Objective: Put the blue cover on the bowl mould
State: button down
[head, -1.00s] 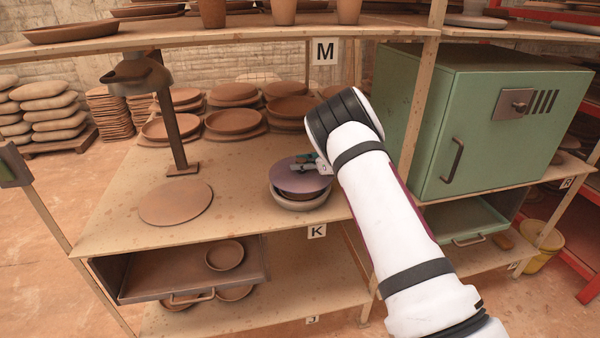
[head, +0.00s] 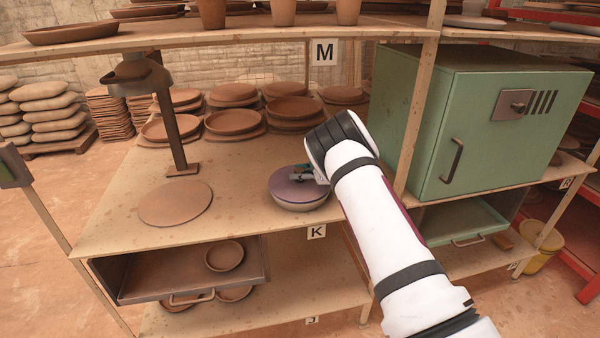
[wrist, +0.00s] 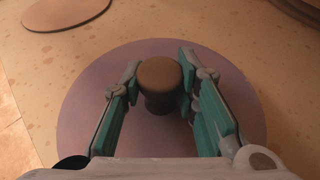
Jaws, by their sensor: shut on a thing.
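The blue cover, a purplish disc (head: 296,190) with a dark brown knob (wrist: 158,82), sits over the pale bowl mould (head: 300,205) on the table above label K. The cover looks level and close to the mould's rim; whether it rests fully on it I cannot tell. My gripper (head: 304,174) is above the cover, its teal fingers either side of the knob and shut on it. In the wrist view my gripper (wrist: 160,88) has the knob between its fingers and the cover hides the mould.
A flat clay disc (head: 175,203) lies to the left on the table. A metal post (head: 172,130) stands behind it. Several clay dishes (head: 235,121) are at the back. A green cabinet (head: 480,120) is at the right. A shelf (head: 240,43) is overhead.

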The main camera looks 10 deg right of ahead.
jog(key=shift+f, duration=0.25)
jog(key=c, duration=1.2)
grip_release()
jog(key=shift+c, duration=0.2)
